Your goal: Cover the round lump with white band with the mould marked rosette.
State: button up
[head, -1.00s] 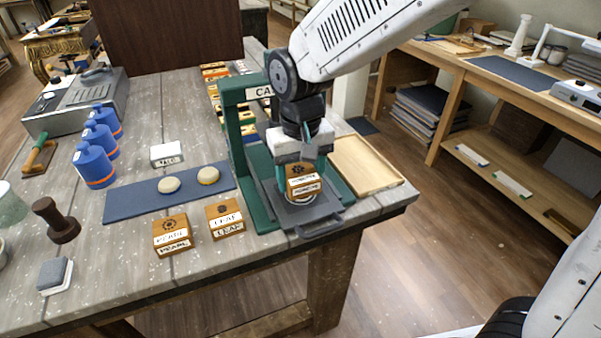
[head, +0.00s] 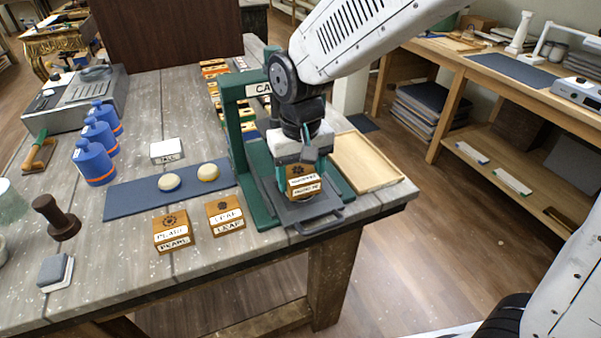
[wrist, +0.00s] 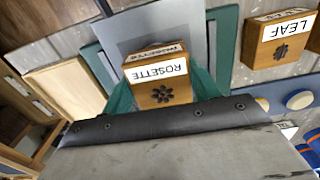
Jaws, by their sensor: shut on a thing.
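My gripper (head: 302,168) is shut on the wooden rosette mould (head: 303,184), low over the grey plate of the green press. The mould, with its dark flower mark and ROSETTE label, also shows between the fingers in the wrist view (wrist: 158,82). No lump with a white band shows clearly now; whatever is under the mould is hidden. I cannot tell whether the mould touches the plate. Two pale round lumps lie on the blue mat: one with a blue edge (head: 169,182) and one with a yellowish edge (head: 208,172).
The green press frame (head: 236,130) stands close around my gripper. Pearl (head: 173,232) and leaf (head: 226,216) moulds stand left of it. A wooden tray (head: 370,165) lies to its right. Blue bottles (head: 94,163) and a brown stamp (head: 55,215) stand farther left.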

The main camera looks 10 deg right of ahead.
dwell(0.4)
jog(key=o, duration=1.1)
notch_tip(320, 180, up, 8)
jog(key=shift+f, duration=0.1)
jog(key=shift+s+d+f, duration=0.1)
jog(key=shift+s+f, duration=0.05)
jog(key=shift+s, duration=0.1)
jog(key=shift+s+d+f+n+g, duration=0.15)
jog(key=shift+s+d+f+g, duration=0.1)
jog(key=shift+s, duration=0.15)
jog(key=shift+s+d+f+n+g, duration=0.15)
jog(key=shift+s+d, duration=0.1)
jog(key=shift+s, duration=0.15)
jog(key=s+d+r+m, duration=0.1)
jog(key=s+d, duration=0.4)
jog(key=d, duration=0.1)
jog(key=s+d+r+m+t, duration=0.1)
jog(key=s+d, duration=0.5)
jog(key=d, duration=0.1)
jog(key=s+d+r+m+t, duration=0.1)
jog(key=s+d, duration=0.5)
jog(key=shift+s+d+r+m, duration=0.1)
jog(key=shift+d+r+m, duration=0.15)
jog(key=shift+r+m, duration=0.1)
